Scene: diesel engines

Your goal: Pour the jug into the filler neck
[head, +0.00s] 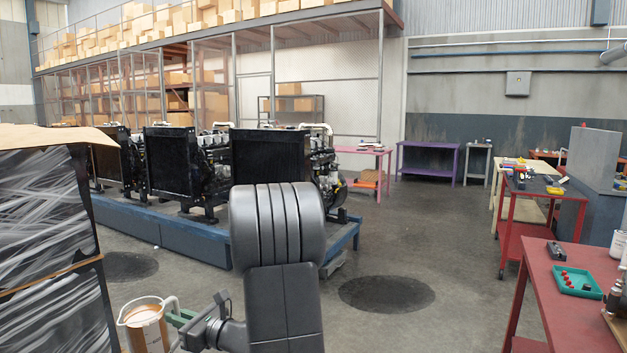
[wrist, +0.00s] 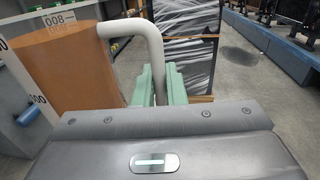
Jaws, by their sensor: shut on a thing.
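The jug (head: 146,332) is a clear measuring jug with a pale rim and handle and brown liquid inside. It is at the lower left of the head view, held up and roughly upright. My gripper (head: 178,317) is shut on its handle, at the jug's right side. In the wrist view, the green fingers of my gripper (wrist: 157,90) close around the white handle (wrist: 156,45), and the jug's brown side (wrist: 62,75) with printed marks fills the left. The jug's bottom is cut off in the head view. I cannot pick out the filler neck on the engines.
Several diesel engines (head: 190,170) stand on a blue stand (head: 190,236) at mid left. A wrapped stack (head: 45,225) is close on the left. A red bench (head: 570,310) with a green tray (head: 577,283) is at right. The middle floor (head: 420,240) is clear.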

